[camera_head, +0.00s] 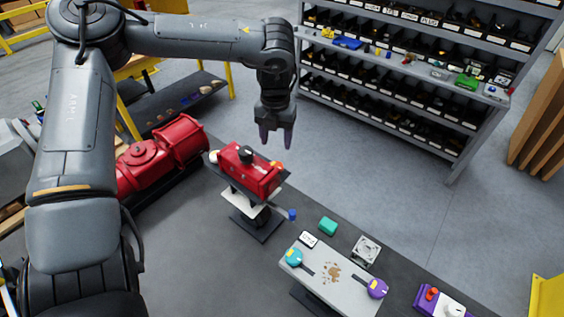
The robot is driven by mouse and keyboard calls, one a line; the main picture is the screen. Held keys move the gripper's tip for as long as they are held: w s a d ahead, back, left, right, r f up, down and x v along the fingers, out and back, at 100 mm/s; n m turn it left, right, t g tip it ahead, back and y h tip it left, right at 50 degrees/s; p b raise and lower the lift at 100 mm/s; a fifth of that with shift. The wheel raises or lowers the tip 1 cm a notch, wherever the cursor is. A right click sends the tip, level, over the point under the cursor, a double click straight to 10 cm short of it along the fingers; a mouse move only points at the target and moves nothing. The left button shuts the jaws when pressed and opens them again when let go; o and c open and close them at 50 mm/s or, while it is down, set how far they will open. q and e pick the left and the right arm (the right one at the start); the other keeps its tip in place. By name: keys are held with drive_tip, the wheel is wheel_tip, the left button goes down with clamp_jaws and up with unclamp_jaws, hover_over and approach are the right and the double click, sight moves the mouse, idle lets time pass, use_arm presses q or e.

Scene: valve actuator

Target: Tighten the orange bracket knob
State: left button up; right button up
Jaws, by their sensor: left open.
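My left gripper (276,145) hangs fingers down, open and empty, above and just beyond the far right end of the red actuator box (250,170). The box sits on a small stand and has a black knob (245,155) on top. My right gripper is not in view.
A larger red machine (162,155) stands left of the box. A pale plate (332,280) with teal and purple clamps lies in front, near a teal block (328,226) and a blue-tipped tool (291,214). A bin shelf (400,110) stands behind, across open floor.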

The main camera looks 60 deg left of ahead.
sight(276, 162)
use_arm(q)
wheel_tip(276, 162, down, 10)
drive_tip(key=shift+s+r+p, duration=0.15)
drive_tip(key=shift+p, duration=0.4)
drive_tip(key=c, duration=0.8)
